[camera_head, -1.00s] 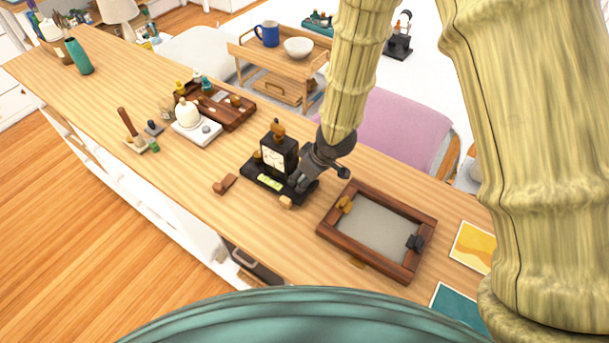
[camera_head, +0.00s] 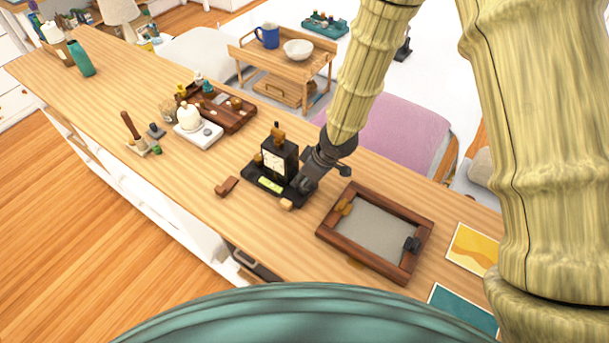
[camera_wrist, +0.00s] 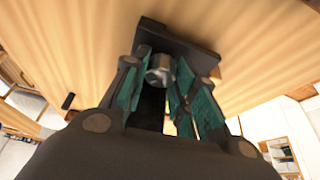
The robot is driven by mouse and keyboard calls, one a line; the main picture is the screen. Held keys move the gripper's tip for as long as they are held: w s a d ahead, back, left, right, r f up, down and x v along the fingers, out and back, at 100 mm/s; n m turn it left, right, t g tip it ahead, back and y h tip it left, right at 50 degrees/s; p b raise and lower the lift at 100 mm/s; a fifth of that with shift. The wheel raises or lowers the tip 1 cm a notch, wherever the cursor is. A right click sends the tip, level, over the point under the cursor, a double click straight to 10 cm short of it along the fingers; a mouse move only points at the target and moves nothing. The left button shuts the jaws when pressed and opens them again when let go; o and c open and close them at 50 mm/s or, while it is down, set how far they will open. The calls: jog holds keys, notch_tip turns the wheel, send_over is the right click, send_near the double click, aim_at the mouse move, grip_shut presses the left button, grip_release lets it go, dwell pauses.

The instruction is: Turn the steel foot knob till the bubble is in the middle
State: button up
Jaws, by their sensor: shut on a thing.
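The black instrument (camera_head: 280,158) with a white dial stands on a black base on the wooden bench. A yellow-green bubble vial (camera_head: 270,185) lies along the base's front; I cannot make out where its bubble sits. My gripper (camera_head: 302,187) is at the right end of the base, reaching down from the upper right. In the wrist view, the steel foot knob (camera_wrist: 160,68) sits between the green-padded fingers of my gripper (camera_wrist: 158,82), beside the black base (camera_wrist: 185,45). My gripper is shut on the knob. In the head view my gripper hides the knob.
A wooden-framed tray (camera_head: 330,226) lies just right of my gripper. A small brown block (camera_head: 227,187) lies left of the instrument. A white-based device (camera_head: 198,132) and a dark wooden rack (camera_head: 232,113) stand further left. Bare bench lies in front.

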jog(key=shift+w, duration=0.1)
jog(key=o, duration=1)
jog(key=shift+r, duration=0.1)
jog(key=shift+v, duration=5.95)
